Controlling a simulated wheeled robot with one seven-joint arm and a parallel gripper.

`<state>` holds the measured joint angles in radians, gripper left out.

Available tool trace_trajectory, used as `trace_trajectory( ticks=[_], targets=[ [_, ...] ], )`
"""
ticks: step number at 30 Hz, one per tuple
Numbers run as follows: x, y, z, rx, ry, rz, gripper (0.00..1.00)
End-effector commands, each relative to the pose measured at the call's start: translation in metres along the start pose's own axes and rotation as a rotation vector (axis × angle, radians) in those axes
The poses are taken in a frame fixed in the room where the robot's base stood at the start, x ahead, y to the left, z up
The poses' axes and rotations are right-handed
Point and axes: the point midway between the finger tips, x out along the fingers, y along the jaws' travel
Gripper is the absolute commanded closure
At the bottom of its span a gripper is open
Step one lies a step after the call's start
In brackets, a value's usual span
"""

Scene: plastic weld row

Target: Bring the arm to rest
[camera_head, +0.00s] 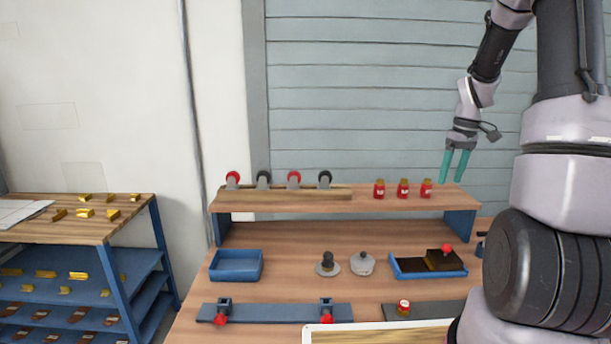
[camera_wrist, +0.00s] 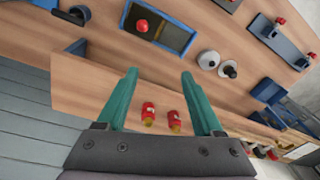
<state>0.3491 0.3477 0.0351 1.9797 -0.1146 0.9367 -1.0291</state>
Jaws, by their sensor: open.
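My gripper (camera_head: 454,166) is open and empty, with teal fingers pointing down. In the head view it hangs above the right end of the raised wooden shelf (camera_head: 350,203), to the right of several small red jars. The wrist view shows my gripper (camera_wrist: 160,95) with its fingers spread wide. Two red jars (camera_wrist: 160,115) appear in the gap between the fingers in that picture, below and apart from them. My arm reaches down from the upper right of the head view.
Red jars (camera_head: 403,188) and a rack of red and black rollers (camera_head: 264,180) stand on the shelf. Below are a blue tray (camera_head: 236,265), grey round parts (camera_head: 362,264), a tray with a dark block (camera_head: 428,264) and a clamp bar (camera_head: 270,312). A side rack (camera_head: 75,230) stands left.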

Motion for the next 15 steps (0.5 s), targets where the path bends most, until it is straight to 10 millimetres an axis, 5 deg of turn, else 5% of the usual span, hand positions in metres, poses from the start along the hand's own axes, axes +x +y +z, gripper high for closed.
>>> trace_trajectory(
  ticks=[6, 15],
  targets=[
    [-0.073, -0.06, 0.006, 0.142, 0.11, 0.058, 0.31],
    [-0.143, -0.141, 0.04, 0.341, 0.277, 0.072, 0.31]
  ],
)
